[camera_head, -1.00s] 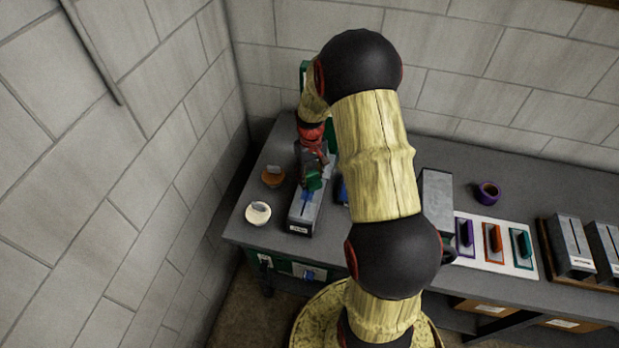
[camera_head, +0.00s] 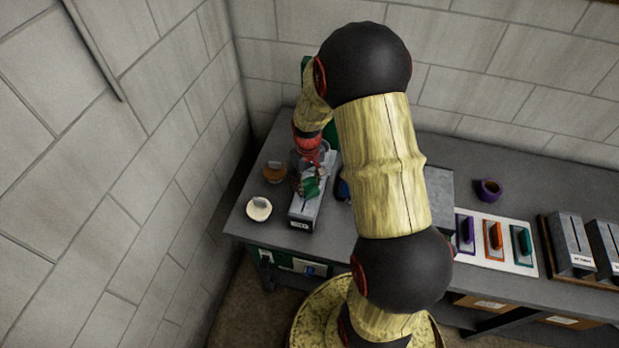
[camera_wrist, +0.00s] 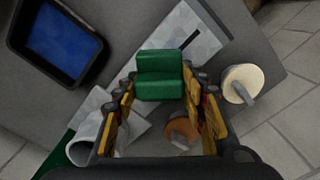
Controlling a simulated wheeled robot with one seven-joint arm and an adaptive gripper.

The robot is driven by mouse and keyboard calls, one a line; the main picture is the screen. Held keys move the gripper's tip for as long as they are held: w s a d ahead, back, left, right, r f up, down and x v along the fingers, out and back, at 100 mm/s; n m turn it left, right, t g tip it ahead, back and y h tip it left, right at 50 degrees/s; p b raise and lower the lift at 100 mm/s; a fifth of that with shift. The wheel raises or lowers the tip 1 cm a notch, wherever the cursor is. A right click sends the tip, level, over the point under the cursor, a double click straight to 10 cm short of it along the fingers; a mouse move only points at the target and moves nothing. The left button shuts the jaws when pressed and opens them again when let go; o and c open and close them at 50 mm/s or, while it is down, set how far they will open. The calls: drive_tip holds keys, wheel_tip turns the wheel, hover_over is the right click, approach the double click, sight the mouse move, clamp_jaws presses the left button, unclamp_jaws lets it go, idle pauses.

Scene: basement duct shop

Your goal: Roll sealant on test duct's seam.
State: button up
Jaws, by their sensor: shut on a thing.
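My gripper (camera_head: 308,170) is over the far part of a grey box-shaped duct (camera_head: 299,211) with a dark seam line along its top and a label at its near end. In the wrist view, my gripper's fingers (camera_wrist: 168,100) are closed around a green block-like piece (camera_wrist: 160,75), which also shows in the head view (camera_head: 309,187). The green piece is over the duct (camera_wrist: 184,28); whether it touches the seam, and what is on its underside, is hidden. The far end of the duct is covered by my gripper.
An orange pot (camera_head: 274,173) and a cream pot (camera_head: 259,209) stand left of the duct. A blue-filled tray (camera_wrist: 62,45) lies on the other side. A white mat (camera_head: 508,262) with purple, orange and teal handled tools, a purple ring (camera_head: 488,189) and more ducts (camera_head: 571,246) are to the right.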

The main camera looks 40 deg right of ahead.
drive_tip(key=shift+s+a+f+p, duration=0.1)
drive_tip(key=shift+s+a, duration=0.75)
drive_tip(key=shift+a, duration=0.25)
drive_tip(key=shift+s+a+f+p, duration=0.1)
drive_tip(key=shift+s+a, duration=0.8)
drive_tip(key=shift+a, duration=0.25)
drive_tip(key=shift+s+a+p, duration=0.1)
drive_tip(key=shift+s+a, duration=0.75)
drive_tip(key=shift+a, duration=0.25)
wheel_tip(320, 180, up, 6)
drive_tip(key=p, duration=0.4)
drive_tip(key=shift+r+p, duration=1.15)
drive_tip(key=shift+r, duration=0.35)
drive_tip(key=shift+d, duration=0.1)
